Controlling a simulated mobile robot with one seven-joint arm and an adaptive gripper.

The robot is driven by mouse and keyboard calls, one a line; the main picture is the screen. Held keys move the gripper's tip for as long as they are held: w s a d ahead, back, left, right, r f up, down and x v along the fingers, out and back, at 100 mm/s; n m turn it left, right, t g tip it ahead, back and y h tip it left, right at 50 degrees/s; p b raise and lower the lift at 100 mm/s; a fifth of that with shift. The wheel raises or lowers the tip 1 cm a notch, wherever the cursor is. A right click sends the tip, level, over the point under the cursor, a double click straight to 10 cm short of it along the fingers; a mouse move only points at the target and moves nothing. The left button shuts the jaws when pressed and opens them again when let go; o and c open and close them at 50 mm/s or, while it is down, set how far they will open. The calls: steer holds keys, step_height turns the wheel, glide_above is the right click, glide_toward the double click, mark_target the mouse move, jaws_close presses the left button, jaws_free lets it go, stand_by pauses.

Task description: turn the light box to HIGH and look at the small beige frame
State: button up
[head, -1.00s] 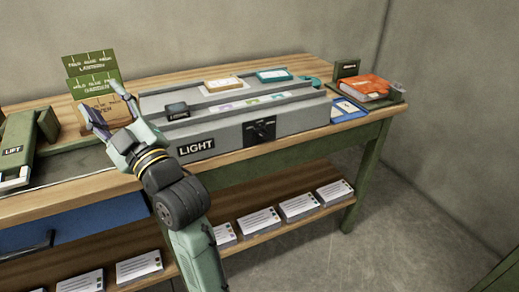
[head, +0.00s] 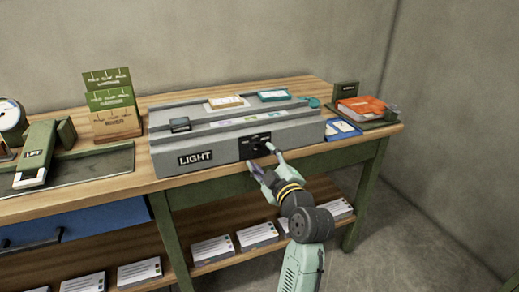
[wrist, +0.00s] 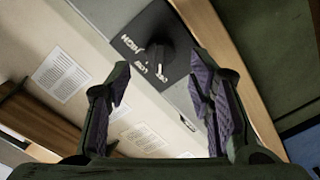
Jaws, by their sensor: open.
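The grey light box (head: 222,155) stands on the wooden bench, with a LIGHT label on its front. A black dial plate (head: 256,140) is on its front face; the wrist view shows it marked HIGH and LOW, with a black knob (wrist: 158,56) in its middle. I cannot tell which mark the knob points to. The small beige frame (head: 226,102) lies on top of the box, toward the back. My gripper (head: 260,158) is open and empty just in front of the dial. In the wrist view the knob shows just beyond the open fingertips (wrist: 162,75), apart from them.
Green and brown cards (head: 112,100) stand left. Several white cards (head: 210,249) lie on the lower shelf.

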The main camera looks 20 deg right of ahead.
mark_target(258, 150)
steer(key=shift+w+p, duration=0.35)
steer(key=shift+w, duration=1.5)
steer(key=shift+c, duration=0.5)
jaws_close()
